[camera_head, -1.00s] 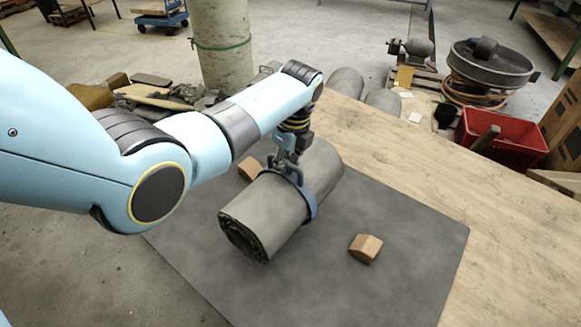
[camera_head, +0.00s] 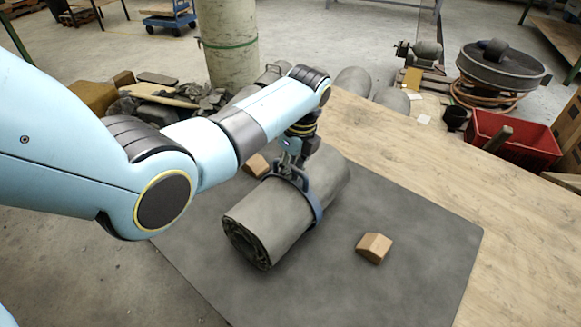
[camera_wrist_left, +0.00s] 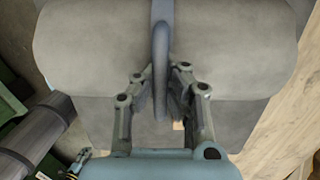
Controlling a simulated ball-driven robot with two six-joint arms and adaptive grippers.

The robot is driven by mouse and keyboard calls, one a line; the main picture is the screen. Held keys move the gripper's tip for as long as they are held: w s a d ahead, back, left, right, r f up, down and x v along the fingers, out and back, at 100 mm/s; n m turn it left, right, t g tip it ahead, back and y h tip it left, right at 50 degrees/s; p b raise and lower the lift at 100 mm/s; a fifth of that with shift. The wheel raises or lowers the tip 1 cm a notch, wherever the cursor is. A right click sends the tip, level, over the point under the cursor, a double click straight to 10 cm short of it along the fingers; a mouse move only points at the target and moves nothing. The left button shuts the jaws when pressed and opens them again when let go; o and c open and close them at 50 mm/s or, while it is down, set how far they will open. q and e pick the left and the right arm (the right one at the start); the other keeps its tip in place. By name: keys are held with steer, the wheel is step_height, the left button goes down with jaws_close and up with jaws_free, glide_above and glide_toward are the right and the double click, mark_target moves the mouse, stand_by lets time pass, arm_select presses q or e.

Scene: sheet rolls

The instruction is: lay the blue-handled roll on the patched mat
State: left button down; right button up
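The blue-handled roll (camera_head: 280,215) is a thick grey sheet roll with a blue band and handle (camera_head: 313,205) around its middle. It lies slantwise over the dark grey mat (camera_head: 420,225), between two wooden wedges; I cannot tell whether it touches the mat. No patches are distinct on the mat. My left gripper (camera_head: 291,168) is above the roll, shut on its handle. The left wrist view shows the handle (camera_wrist_left: 160,62) between the fingers (camera_wrist_left: 160,85), with the roll (camera_wrist_left: 90,45) behind. My right gripper is out of view.
One wooden wedge (camera_head: 374,248) sits on the mat right of the roll, another (camera_head: 257,165) left of it. Bare wooden tabletop (camera_head: 440,150) extends to the right. Beyond it are grey rolls (camera_head: 352,82), a red crate (camera_head: 512,140) and a pillar (camera_head: 228,50).

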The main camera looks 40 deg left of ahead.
arm_select(q)
steer(key=shift+w, duration=0.2)
steer(key=c, duration=1.9)
jaws_free()
steer(key=shift+s, duration=0.2)
steer(key=o, duration=0.4)
steer(key=shift+s, duration=0.1)
steer(key=shift+r, duration=0.25)
steer(key=r, duration=0.4)
steer(key=d+r+p, duration=0.1)
steer(key=r, duration=0.6)
steer(key=shift+w+d+r+p, duration=0.25)
steer(key=shift+d+r+p, duration=0.05)
steer(key=shift+d+r, duration=0.1)
